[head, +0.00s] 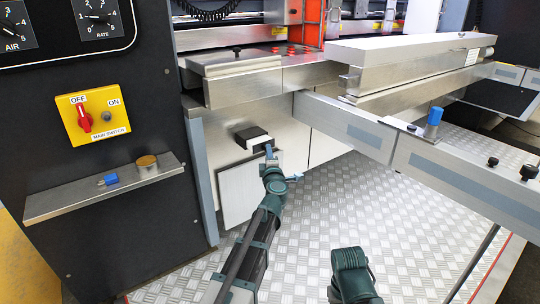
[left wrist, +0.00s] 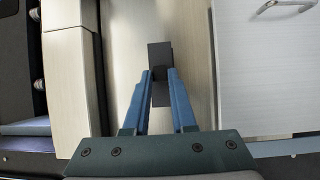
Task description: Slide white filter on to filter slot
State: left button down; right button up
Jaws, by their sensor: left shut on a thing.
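My left gripper (head: 269,150) reaches up to a small block with a black top (head: 250,133) and a white front (head: 258,144) at the pale machine wall. Its blue fingertips meet the block's right front part. In the left wrist view the fingers close on a dark narrow piece (left wrist: 160,52), which lies between their tips. I cannot tell for sure which part of the block is the white filter and which is the slot. My right gripper is not in view; only a dark green part of my right arm shows at the bottom.
A pale square panel (head: 235,190) stands just below the block. A steel shelf (head: 75,202) with a blue item (head: 111,179) and a round brown-topped item (head: 147,162) is at the left. Metal rails (head: 345,122) cross at the right. The tread-plate floor (head: 330,215) is open.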

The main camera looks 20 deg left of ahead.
pick_arm(q)
jog(key=shift+w+a, duration=0.7)
jog(key=shift+a, duration=0.25)
jog(key=shift+w+a, duration=0.65)
jog(key=shift+a, duration=0.25)
dwell(0.9)
jog(key=c, duration=0.7)
grip_release()
jog(key=shift+o, duration=0.2)
send_near(261, 147)
jog(key=v, duration=0.4)
jog(key=shift+s+d+f, duration=0.1)
jog(key=shift+d, duration=0.05)
